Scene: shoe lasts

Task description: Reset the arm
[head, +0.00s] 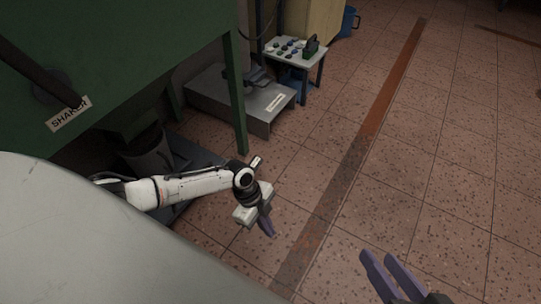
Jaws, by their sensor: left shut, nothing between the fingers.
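My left arm comes in from the left, and my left gripper (266,225) hangs over the tiled floor with its purple fingers pointing down. Its fingers are together and hold nothing. My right gripper (385,272) is at the bottom edge, right of centre, with two purple fingers spread apart and nothing visible between them. Most of the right arm is out of view. Neither gripper touches any object that I can see.
A green machine (150,65) labelled SHAKER fills the upper left, with a grey bucket (150,155) below it. A low grey metal platform (245,105) and a small table (293,54) with small items stand behind. A blue bin (348,22) is at the back. The floor to the right is clear.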

